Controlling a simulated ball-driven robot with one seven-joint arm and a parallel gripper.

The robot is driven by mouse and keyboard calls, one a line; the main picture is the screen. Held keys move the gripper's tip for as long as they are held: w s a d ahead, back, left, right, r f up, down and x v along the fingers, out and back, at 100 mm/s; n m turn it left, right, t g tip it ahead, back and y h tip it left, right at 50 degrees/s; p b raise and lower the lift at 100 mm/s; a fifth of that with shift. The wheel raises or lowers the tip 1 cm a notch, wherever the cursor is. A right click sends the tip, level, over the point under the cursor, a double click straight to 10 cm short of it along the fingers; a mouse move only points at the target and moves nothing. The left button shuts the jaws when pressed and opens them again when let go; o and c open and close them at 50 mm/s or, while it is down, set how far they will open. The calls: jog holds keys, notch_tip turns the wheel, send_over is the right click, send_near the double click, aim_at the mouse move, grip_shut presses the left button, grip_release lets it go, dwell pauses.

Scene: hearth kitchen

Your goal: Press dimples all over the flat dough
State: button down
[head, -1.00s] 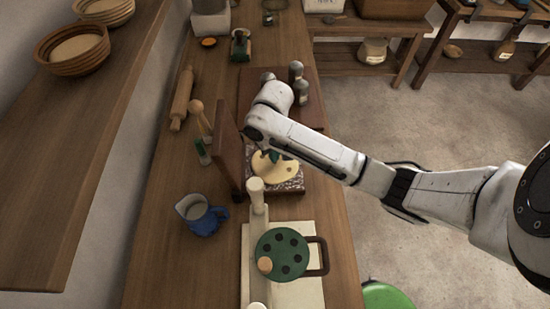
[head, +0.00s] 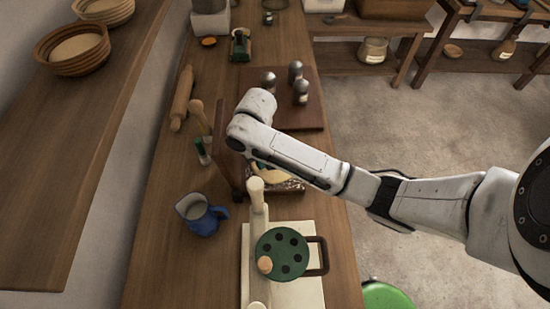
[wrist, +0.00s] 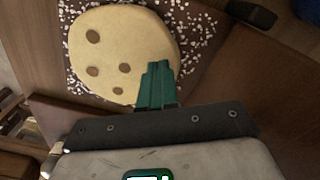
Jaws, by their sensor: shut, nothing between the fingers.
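The flat dough (wrist: 118,45) is a pale round disc on a dark board strewn with white grains (wrist: 200,28) in the wrist view. It bears several dark round dimples, grouped on its left and middle. My gripper (wrist: 158,72) is shut and empty, its green fingertips over the dough's lower right edge; I cannot tell whether they touch it. In the head view only part of the dough (head: 270,173) shows below my arm, and my fingertips are hidden.
A blue jug (head: 203,217) stands left of the board. A green press with a wooden knob (head: 283,254) is at the front. Metal shakers (head: 296,72) stand on a brown board behind. A rolling pin (head: 182,98) lies at the left.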

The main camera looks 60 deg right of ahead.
jog(key=shift+f, duration=0.15)
jog(key=shift+f+b, duration=0.35)
jog(key=shift+f, duration=0.05)
jog(key=shift+f, duration=0.1)
dwell(0.9)
jog(key=shift+r+p, duration=0.35)
jog(key=shift+r, duration=0.25)
notch_tip(320, 180, up, 7)
dwell(0.7)
dwell(0.5)
